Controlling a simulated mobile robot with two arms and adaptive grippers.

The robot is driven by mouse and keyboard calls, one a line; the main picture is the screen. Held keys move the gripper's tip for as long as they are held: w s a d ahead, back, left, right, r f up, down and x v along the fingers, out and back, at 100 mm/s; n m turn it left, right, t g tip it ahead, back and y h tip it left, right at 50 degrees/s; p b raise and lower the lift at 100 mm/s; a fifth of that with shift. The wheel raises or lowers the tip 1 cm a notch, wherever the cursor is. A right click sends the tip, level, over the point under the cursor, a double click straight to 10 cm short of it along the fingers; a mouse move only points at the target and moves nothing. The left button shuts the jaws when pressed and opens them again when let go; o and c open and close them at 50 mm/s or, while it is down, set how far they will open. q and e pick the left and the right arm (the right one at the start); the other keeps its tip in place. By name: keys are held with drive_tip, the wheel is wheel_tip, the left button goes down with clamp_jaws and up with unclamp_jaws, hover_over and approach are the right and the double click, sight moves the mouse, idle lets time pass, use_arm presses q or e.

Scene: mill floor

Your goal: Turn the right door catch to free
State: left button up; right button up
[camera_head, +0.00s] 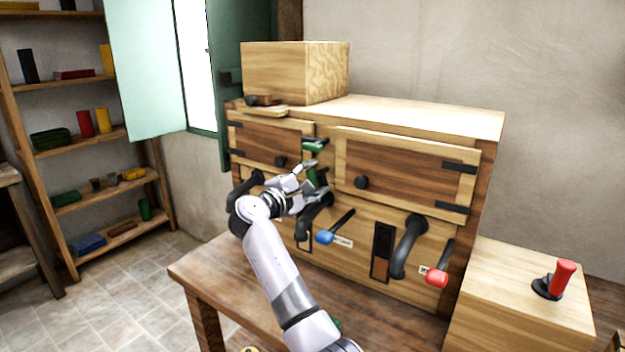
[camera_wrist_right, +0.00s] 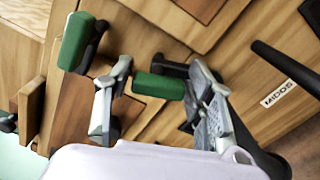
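A wooden cabinet (camera_head: 365,215) has a left door (camera_head: 265,142) and a right door (camera_head: 405,180), both flush with its front. Two green-handled catches sit between the doors: an upper one (camera_head: 314,145) and a lower one (camera_head: 318,178). I cannot tell for sure which belongs to the right door. My right gripper (camera_head: 308,180) is at the lower catch. In the wrist view, its fingers (camera_wrist_right: 160,100) are spread, with one green handle (camera_wrist_right: 158,86) between them; contact is unclear. The other green handle (camera_wrist_right: 76,42) is outside the fingers. My left gripper is not in view.
Black curved pipes (camera_head: 408,248), a blue-tipped lever (camera_head: 325,237) and a red-tipped lever (camera_head: 436,276) stick out below the doors. A wooden box (camera_head: 295,72) stands on top. A red-handled lever (camera_head: 563,277) stands on a block at right. Shelves are at left.

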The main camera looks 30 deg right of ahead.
drive_tip(key=shift+o, duration=1)
drive_tip(key=shift+a, duration=0.2)
drive_tip(key=v, duration=1.1)
drive_tip(key=shift+s+a, duration=0.2)
drive_tip(key=shift+a, duration=0.05)
drive_tip(key=shift+f, duration=0.1)
